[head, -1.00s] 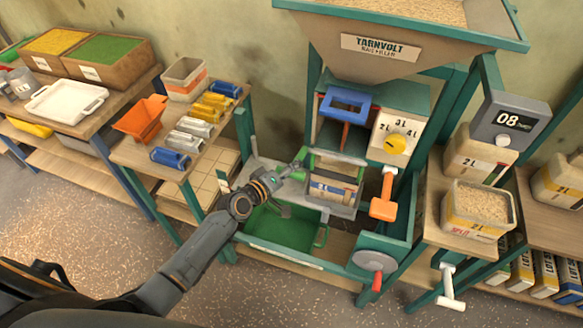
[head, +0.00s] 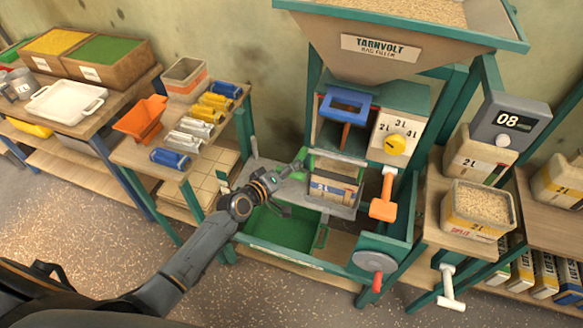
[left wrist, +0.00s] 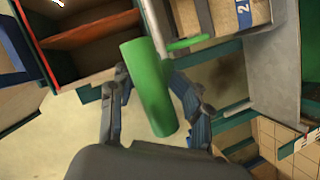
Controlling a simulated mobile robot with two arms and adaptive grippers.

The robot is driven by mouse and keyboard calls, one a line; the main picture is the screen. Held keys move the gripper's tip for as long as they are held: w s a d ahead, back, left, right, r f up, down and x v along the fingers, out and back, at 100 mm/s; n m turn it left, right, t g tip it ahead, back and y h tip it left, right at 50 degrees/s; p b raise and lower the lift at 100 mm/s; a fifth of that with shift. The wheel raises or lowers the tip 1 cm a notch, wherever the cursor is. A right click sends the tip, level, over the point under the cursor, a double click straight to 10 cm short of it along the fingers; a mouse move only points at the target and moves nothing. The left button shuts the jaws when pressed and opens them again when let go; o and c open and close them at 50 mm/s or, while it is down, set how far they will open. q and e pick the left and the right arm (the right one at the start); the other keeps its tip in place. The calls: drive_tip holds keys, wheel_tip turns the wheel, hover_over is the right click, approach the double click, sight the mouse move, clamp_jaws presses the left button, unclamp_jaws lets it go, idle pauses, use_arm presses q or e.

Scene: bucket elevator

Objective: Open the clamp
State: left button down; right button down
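The clamp's green handle (left wrist: 149,88) shows large in the left wrist view as a round bar between the fingertips of my left gripper (left wrist: 149,82). The fingertips lie close against both its sides. In the head view my left gripper (head: 290,177) is at the left front of the filler, beside the green clamp part (head: 308,160). A grey clamp bar (head: 338,157) runs across above the paper bag (head: 333,188). The gripper partly hides the handle in the head view. My right gripper is not in view.
A blue-framed part (head: 347,101), a yellow dial (head: 396,146) and an orange lever (head: 383,195) are on the filler to the right. A green bin (head: 282,228) is below the gripper. A side table (head: 150,152) with coloured rolls stands left.

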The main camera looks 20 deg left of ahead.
use_arm(q)
drive_tip(key=c, duration=0.9)
unclamp_jaws()
drive_tip(key=shift+w+d+r, duration=0.1)
drive_tip(key=shift+w+r, duration=0.1)
drive_tip(key=shift+r, duration=0.3)
drive_tip(key=shift+w+r, duration=0.15)
drive_tip(key=shift+r, duration=0.3)
drive_tip(key=shift+s+d, duration=0.15)
drive_tip(key=shift+s, duration=0.1)
drive_tip(key=shift+f, duration=0.2)
drive_tip(key=shift+f, duration=0.1)
drive_tip(key=v, duration=1.2)
